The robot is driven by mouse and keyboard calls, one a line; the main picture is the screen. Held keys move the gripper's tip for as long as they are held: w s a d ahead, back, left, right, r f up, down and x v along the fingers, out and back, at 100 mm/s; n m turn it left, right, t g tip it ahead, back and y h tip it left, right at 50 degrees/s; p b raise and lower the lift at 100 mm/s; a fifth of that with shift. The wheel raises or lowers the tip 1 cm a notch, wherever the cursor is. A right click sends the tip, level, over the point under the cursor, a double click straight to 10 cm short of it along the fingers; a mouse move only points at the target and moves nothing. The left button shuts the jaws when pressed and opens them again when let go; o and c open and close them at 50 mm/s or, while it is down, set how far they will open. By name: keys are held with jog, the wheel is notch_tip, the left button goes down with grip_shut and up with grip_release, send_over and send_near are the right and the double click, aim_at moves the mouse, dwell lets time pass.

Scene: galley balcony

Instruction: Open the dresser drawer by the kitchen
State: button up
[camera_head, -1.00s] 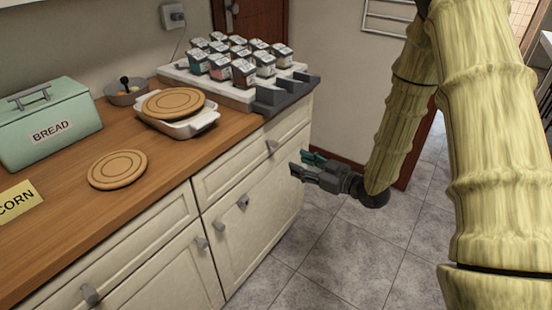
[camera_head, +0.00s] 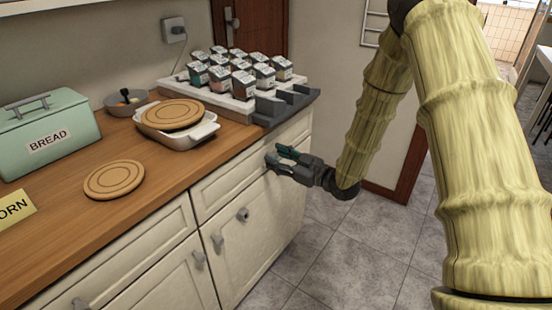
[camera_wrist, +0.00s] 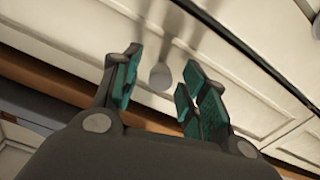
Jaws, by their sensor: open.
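The dresser is cream with a wooden top. Its right-hand drawer (camera_head: 222,189) is shut, just under the top's edge. My gripper (camera_head: 279,158) is at the right part of that drawer's front and hides its handle in the head view. In the wrist view my gripper (camera_wrist: 158,88) is open, with green-padded fingers. The drawer's round grey handle (camera_wrist: 160,77) shows between the fingers, with a gap on both sides. I cannot tell whether the fingers touch the drawer front.
A rack of small cartons (camera_head: 240,75), a white dish (camera_head: 195,132) with a round board, another round board (camera_head: 114,179) and a green bread box (camera_head: 45,130) stand on the top. A cupboard door (camera_head: 255,225) is below the drawer. Tiled floor (camera_head: 345,250) is clear to the right.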

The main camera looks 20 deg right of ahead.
jog(key=shift+w+a, duration=0.25)
jog(key=shift+w, duration=0.05)
grip_shut()
dwell(0.3)
